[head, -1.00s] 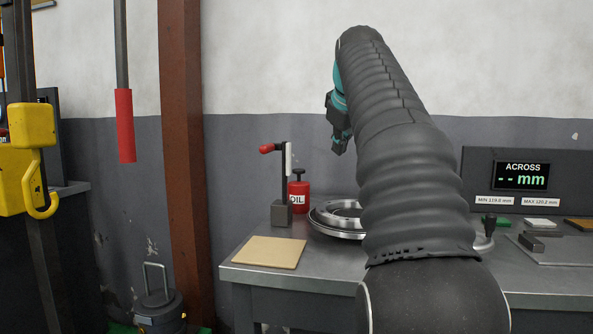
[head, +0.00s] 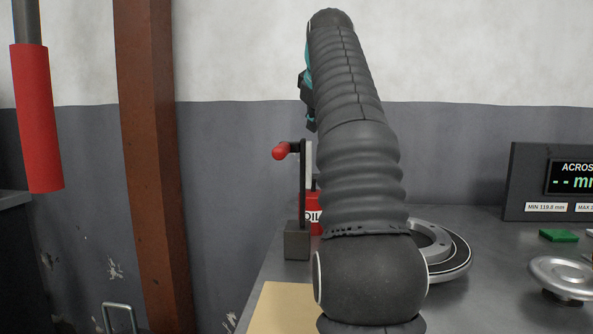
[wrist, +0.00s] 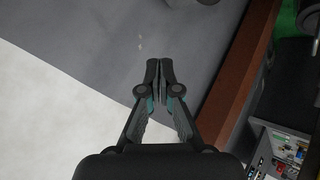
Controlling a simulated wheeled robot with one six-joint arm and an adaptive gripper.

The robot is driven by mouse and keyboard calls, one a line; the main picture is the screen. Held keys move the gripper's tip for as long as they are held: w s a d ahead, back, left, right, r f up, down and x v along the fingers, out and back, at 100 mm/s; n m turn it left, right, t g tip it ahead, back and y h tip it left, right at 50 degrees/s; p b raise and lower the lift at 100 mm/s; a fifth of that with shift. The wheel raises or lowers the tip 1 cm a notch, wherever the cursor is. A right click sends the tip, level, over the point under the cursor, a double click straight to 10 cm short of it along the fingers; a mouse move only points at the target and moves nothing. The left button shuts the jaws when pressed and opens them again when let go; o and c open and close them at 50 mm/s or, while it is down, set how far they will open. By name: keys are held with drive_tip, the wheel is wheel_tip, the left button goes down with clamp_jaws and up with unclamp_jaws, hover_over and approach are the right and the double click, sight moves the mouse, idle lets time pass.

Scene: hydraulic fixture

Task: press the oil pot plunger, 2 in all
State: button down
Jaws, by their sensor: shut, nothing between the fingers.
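The red oil pot (head: 315,221) stands on the metal bench in the head view, mostly hidden behind my arm. Part of its "OIL" label and a bit of its dark top show; the plunger is largely covered. My gripper (head: 311,124) is partly hidden behind my arm in the head view, above the height of the pot. The pot is not in the wrist view.
A toggle clamp with a red handle (head: 281,152) stands just left of the pot. A round ring fixture (head: 462,262) lies right of my arm. A tan board (head: 280,305) is at the front. A gauge display (head: 540,185) stands at right. A brown post (head: 150,150) rises at left.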

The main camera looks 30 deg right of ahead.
drive_tip(key=shift+w+d, duration=0.1)
drive_tip(key=shift+w, duration=0.15)
drive_tip(key=b, duration=0.1)
hover_over(314, 175)
drive_tip(key=f, duration=0.7)
drive_tip(key=shift+s+a+f, duration=0.1)
drive_tip(key=shift+s+a, duration=0.05)
drive_tip(key=shift+a, duration=0.05)
drive_tip(key=shift+f+b, duration=0.65)
drive_tip(key=shift+f, duration=0.1)
drive_tip(key=shift+f, duration=0.15)
idle(0.9)
drive_tip(key=shift+f, duration=0.35)
